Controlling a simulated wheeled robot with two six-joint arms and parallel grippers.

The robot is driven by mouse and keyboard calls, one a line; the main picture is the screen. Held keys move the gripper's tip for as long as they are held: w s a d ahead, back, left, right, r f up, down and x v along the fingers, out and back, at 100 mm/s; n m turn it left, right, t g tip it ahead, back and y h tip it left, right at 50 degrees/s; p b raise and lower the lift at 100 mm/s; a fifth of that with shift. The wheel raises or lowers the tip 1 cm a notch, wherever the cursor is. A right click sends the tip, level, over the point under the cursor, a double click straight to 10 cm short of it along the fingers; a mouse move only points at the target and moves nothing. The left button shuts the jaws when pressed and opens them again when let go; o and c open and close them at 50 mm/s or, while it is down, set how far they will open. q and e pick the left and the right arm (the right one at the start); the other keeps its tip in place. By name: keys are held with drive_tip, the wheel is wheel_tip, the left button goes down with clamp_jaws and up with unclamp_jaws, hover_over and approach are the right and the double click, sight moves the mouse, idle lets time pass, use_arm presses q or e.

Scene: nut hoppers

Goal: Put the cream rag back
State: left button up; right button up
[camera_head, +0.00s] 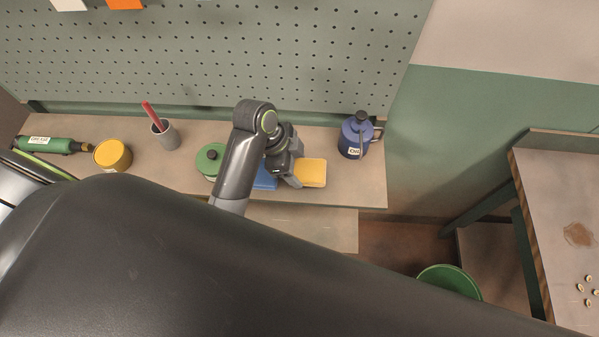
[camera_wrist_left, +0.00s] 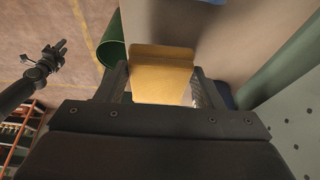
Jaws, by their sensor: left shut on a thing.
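A folded yellow rag (camera_head: 312,172) shows at the front of the back bench, right of my left gripper (camera_head: 293,176). In the left wrist view the yellow rag (camera_wrist_left: 162,78) sits between the two fingers of my left gripper (camera_wrist_left: 160,92), which is shut on it. I cannot tell whether the rag touches the bench top. No other rag of a clearer cream colour shows. A blue folded thing (camera_head: 265,179) lies just left of the gripper, partly hidden by my arm. My right gripper (camera_wrist_left: 48,62) shows small in the left wrist view, its jaws unclear.
The back bench (camera_head: 372,190) holds a blue jug (camera_head: 358,136) to the right. A green bin (camera_head: 450,280) is on the floor. A pegboard (camera_head: 230,50) rises behind.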

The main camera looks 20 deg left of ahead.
use_arm(q)
drive_tip(key=shift+f, duration=0.7)
wheel_tip(320, 180, down, 3)
drive_tip(key=shift+w+f+p, duration=0.1)
drive_tip(key=shift+p, duration=0.35)
drive_tip(key=shift+f, duration=0.4)
drive_tip(key=o, duration=0.9)
use_arm(e)
drive_tip(key=shift+s+a+r, duration=0.2)
drive_tip(key=shift+s+r, duration=0.15)
drive_tip(key=shift+r, duration=0.2)
use_arm(q)
drive_tip(key=shift+r, duration=0.1)
use_arm(e)
drive_tip(key=shift+s, duration=0.1)
